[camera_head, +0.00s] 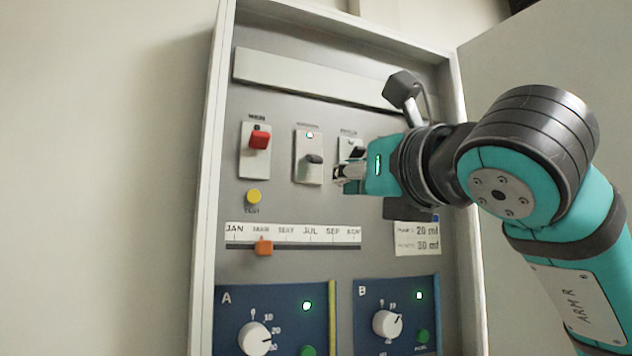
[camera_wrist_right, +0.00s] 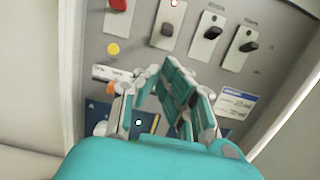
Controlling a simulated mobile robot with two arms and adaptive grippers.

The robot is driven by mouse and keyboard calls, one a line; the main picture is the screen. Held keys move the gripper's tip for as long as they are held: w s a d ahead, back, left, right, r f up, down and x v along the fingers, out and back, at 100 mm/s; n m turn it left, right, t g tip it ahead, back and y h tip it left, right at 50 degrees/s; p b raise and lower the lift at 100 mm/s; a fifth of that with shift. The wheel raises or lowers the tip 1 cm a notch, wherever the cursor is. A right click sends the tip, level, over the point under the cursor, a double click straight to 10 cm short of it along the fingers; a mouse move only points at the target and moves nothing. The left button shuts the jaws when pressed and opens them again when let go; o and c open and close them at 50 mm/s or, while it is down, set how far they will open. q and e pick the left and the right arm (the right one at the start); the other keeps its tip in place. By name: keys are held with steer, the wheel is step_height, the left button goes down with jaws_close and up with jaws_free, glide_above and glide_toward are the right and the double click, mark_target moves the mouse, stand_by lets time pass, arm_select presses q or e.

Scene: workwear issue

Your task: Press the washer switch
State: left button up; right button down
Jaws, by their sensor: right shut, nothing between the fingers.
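A grey control panel (camera_head: 285,210) holds a row of switches. The MAIN switch (camera_head: 259,138) is red. To its right are a switch with a dark lever (camera_head: 313,159) and a lit lamp above, and another with a dark lever (camera_head: 356,150). The wrist view shows three dark levers: the left (camera_wrist_right: 167,29), the middle (camera_wrist_right: 212,33) and the right (camera_wrist_right: 248,46). The labels are too blurred to tell which is the washer switch. My right gripper (camera_head: 340,174) is shut and empty, just below the third switch in the head view. It also shows in the wrist view (camera_wrist_right: 162,73). My left gripper is out of view.
A yellow TEST button (camera_head: 253,196) and a month slider with an orange knob (camera_head: 264,247) lie below the switches. Blue modules A (camera_head: 230,320) and B (camera_head: 366,300) carry white dials and green lamps. The cabinet frame (camera_head: 212,180) and open door (camera_head: 560,50) flank the panel.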

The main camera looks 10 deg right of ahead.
steer(key=p, duration=0.6)
glide_toward(308, 182)
steer(key=x, duration=0.5)
steer(key=shift+w+r, duration=0.15)
steer(key=shift+w, duration=0.15)
steer(key=shift+w+a, duration=0.1)
steer(key=shift+w, duration=0.2)
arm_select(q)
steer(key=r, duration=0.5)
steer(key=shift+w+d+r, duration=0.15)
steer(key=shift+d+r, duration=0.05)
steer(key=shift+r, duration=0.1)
arm_select(e)
steer(key=shift+s, duration=0.1)
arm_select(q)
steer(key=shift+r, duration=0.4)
arm_select(e)
steer(key=shift+s+r+g, duration=0.3)
steer(key=shift+s+g, duration=0.05)
steer(key=shift+g, duration=0.65)
